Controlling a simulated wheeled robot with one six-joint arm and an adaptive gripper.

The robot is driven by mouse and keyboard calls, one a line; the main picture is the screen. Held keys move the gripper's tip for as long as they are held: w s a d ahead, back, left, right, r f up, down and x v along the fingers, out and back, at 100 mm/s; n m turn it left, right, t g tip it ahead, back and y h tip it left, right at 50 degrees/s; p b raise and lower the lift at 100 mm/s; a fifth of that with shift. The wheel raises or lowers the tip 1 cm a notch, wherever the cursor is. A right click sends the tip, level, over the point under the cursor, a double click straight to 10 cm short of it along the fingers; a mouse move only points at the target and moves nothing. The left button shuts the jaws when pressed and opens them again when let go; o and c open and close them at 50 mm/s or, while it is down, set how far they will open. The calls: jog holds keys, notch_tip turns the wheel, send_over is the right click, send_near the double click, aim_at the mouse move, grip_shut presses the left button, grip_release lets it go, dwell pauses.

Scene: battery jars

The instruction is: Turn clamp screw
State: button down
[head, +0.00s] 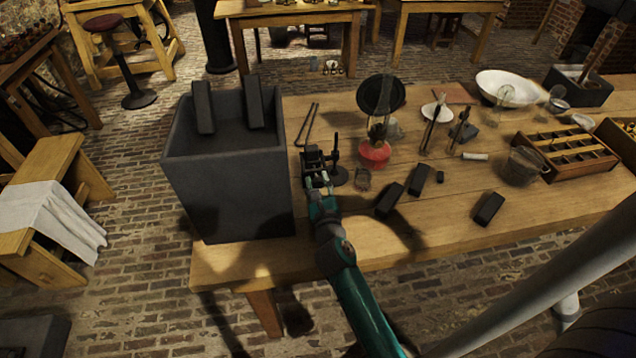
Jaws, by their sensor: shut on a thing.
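My gripper (314,156) is over the wooden table just right of the large dark grey jar, at the end of my teal arm. Its jaws are shut on a small dark part, which looks like the clamp screw; the jaws hide most of it. A small black stand (337,152) with an upright rod and a round base is right beside the gripper. I cannot make out how far the screw is turned.
The big grey jar (232,195) at the table's left end holds two upright black plates (203,106). A red-based lamp (375,153), a glass beaker (362,180), several black blocks (489,208) and a compartmented wooden box (566,155) stand to the right. The table's front middle (420,235) is clear.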

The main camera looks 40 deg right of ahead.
jog(key=shift+n, duration=1.6)
jog(key=c, duration=0.7)
grip_release()
jog(key=shift+c, duration=0.2)
jog(key=v, duration=1.2)
